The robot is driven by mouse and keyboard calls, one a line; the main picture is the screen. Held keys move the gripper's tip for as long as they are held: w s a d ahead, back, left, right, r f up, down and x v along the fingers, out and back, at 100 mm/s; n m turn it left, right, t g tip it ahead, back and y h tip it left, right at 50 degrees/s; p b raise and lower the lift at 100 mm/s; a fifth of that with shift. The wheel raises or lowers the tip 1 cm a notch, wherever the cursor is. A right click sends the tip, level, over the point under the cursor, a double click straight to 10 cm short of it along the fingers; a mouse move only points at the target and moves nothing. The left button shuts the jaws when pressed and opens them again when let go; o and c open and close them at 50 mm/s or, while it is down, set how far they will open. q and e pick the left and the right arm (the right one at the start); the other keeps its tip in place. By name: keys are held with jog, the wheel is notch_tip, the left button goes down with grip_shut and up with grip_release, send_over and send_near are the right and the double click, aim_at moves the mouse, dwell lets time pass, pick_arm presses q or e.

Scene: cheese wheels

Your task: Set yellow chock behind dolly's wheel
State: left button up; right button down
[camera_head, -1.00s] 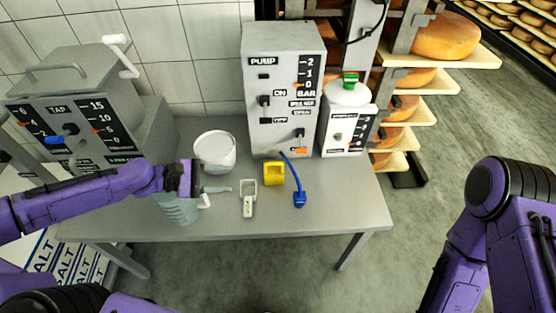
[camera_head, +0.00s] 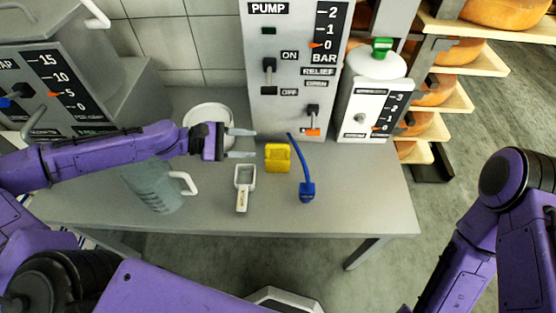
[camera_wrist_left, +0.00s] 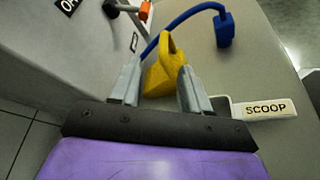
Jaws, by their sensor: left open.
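The yellow chock (camera_head: 277,157) sits on the grey table in front of the pump box. My left gripper (camera_head: 250,143) is open just left of it, with its fingers pointing at the chock. In the left wrist view the chock (camera_wrist_left: 166,68) appears just beyond and between the two open fingertips (camera_wrist_left: 160,88); I cannot tell whether they touch it. My right arm (camera_head: 500,215) shows at the right, but its gripper is out of view. The dolly and its wheel are not visible in these frames.
A white scoop (camera_head: 244,185) lies in front. A white bucket (camera_head: 205,113) and a grey jug (camera_head: 152,187) stand left. The pump box (camera_head: 290,75) and a white canister (camera_head: 370,95) stand behind.

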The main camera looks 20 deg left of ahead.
aim_at(271, 146)
pick_arm(q)
jog(key=x, duration=0.2)
jog(key=b+x, duration=0.1)
jog(key=x, duration=0.1)
jog(key=b+x, duration=0.1)
jog(key=x, duration=0.1)
jog(key=shift+s+d+r, duration=0.15)
jog(key=shift+s+d, duration=0.15)
jog(key=shift+s, duration=0.05)
jog(key=shift+w+d, duration=0.1)
jog(key=shift+w, duration=0.05)
jog(key=shift+r, duration=0.1)
jog(key=shift+c, duration=0.3)
grip_shut()
dwell(0.4)
